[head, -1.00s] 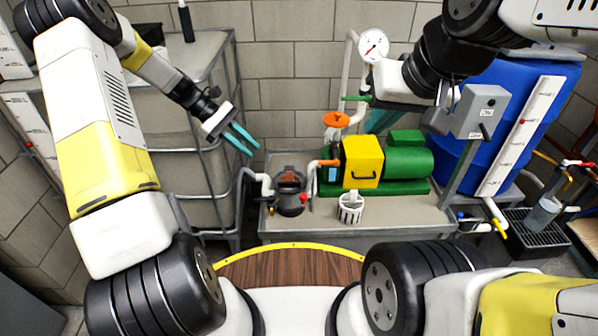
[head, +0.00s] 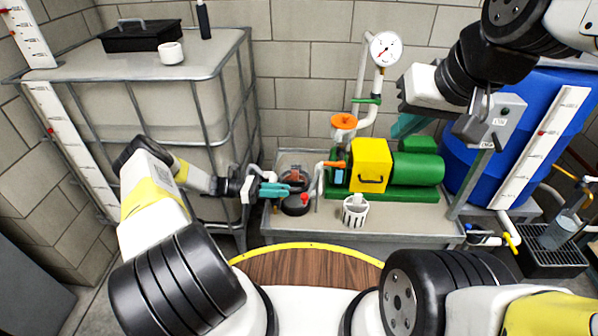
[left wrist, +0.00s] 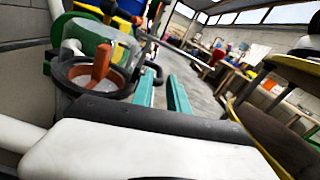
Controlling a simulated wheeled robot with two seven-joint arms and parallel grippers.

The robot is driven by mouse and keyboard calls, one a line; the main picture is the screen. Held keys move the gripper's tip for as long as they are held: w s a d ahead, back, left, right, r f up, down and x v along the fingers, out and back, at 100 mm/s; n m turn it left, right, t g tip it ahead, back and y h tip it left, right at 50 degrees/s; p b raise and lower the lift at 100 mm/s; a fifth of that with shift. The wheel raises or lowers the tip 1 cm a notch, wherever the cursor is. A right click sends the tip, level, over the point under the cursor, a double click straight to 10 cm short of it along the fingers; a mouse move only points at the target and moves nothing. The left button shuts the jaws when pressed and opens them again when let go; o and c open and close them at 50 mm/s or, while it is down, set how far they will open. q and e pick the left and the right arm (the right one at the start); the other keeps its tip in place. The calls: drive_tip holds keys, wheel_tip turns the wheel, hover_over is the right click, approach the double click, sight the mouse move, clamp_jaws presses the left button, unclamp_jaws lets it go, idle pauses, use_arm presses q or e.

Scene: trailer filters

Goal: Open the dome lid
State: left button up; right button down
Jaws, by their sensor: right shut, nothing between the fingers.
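A round strainer housing (head: 297,206) with a dark body and a red knob stands on the bench left of the pump. In the left wrist view its top (left wrist: 92,76) shows a dark ring around a greyish inside with an orange handle.
A yellow and green pump (head: 415,168) sits right of the housing, with an orange-topped valve (head: 344,122) and pipes behind. A white slotted basket (head: 354,211) stands on the bench (head: 410,213). A caged tank (head: 225,105) is at the left, a blue barrel (head: 478,180) at the right.

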sight(295, 191)
use_arm(q)
drive_tip(key=d, duration=0.5)
clamp_jaws()
idle(1.4)
